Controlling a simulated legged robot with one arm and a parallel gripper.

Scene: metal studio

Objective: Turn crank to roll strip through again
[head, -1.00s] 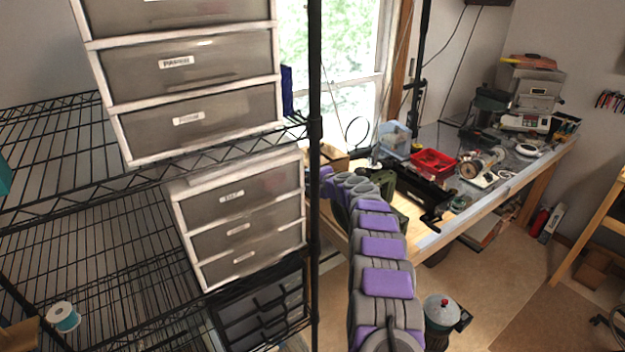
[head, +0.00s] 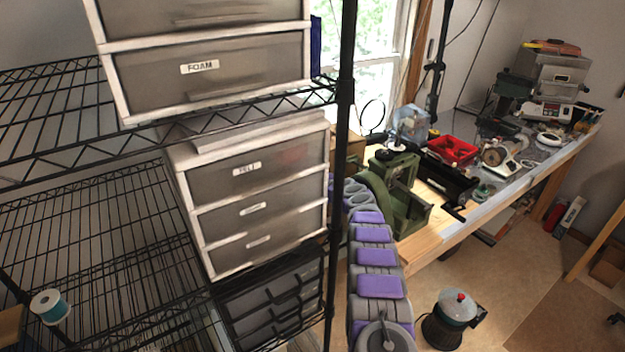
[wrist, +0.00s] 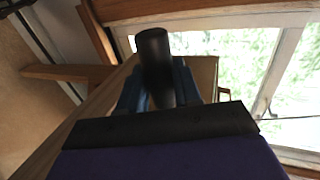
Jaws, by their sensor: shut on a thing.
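A green rolling machine (head: 408,216) stands at the near left end of the workbench in the head view. My purple and grey arm reaches up beside its left side, and the arm's end is hidden behind the shelf post. In the wrist view my gripper (wrist: 158,88) has its dark blue fingers shut around a black cylindrical handle (wrist: 153,48), which I take to be the crank's grip. The handle's top sticks out beyond the fingers. The rest of the crank is hidden. I cannot make out the strip in either view.
A black wire shelf with a post (head: 343,150) and drawer units (head: 262,190) stands close to the arm's left. The workbench (head: 430,250) also carries a red bin (head: 452,149). A grey pot-like canister (head: 452,312) stands on the floor at right.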

